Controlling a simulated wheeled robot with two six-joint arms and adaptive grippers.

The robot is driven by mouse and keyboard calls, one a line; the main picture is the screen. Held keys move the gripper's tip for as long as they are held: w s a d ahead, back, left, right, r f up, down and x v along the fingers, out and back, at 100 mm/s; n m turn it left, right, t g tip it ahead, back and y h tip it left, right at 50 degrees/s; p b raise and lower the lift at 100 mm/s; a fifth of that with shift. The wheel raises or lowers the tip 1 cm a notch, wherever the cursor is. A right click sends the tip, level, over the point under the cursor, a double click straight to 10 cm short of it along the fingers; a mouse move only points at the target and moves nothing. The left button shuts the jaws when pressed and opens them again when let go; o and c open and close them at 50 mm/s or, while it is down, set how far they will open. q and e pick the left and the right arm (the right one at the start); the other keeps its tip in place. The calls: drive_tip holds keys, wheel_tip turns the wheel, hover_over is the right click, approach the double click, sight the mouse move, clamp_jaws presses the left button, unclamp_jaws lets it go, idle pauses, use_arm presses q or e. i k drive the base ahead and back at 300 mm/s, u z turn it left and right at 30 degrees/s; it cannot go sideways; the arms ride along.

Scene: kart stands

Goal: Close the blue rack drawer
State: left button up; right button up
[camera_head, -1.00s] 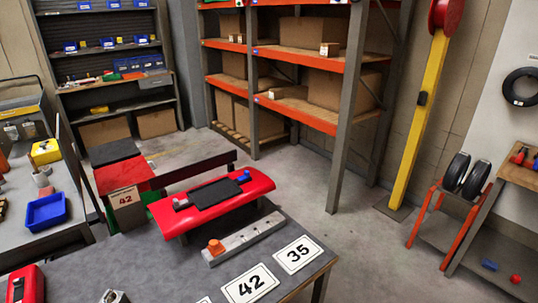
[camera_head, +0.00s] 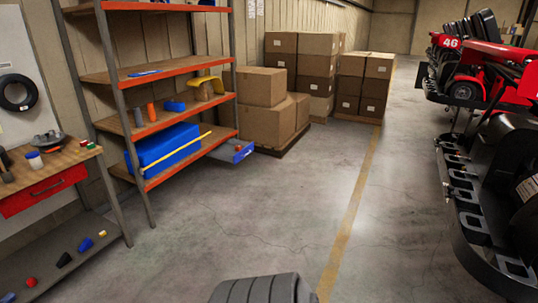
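An orange-and-grey metal rack (camera_head: 139,131) stands at the left. A blue drawer-like tray (camera_head: 241,156) sticks out past the right end of its lower shelf, low over the floor, and looks open. A small reddish item seems to lie in it. A larger blue box (camera_head: 160,150) sits on the lower shelf, with a thin yellow bar in front of it. Neither of my grippers is in view.
A workbench (camera_head: 60,166) with a red drawer stands at the far left. Stacked cartons (camera_head: 265,122) stand behind the tray. Red karts (camera_head: 485,75) line the right side. The middle floor is clear.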

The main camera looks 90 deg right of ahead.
sight(225, 151)
drive_tip(key=z, duration=2.8)
drive_tip(key=i, duration=5.35)
drive_tip(key=u, duration=0.45)
drive_tip(key=i, duration=1.65)
drive_tip(key=u, duration=0.3)
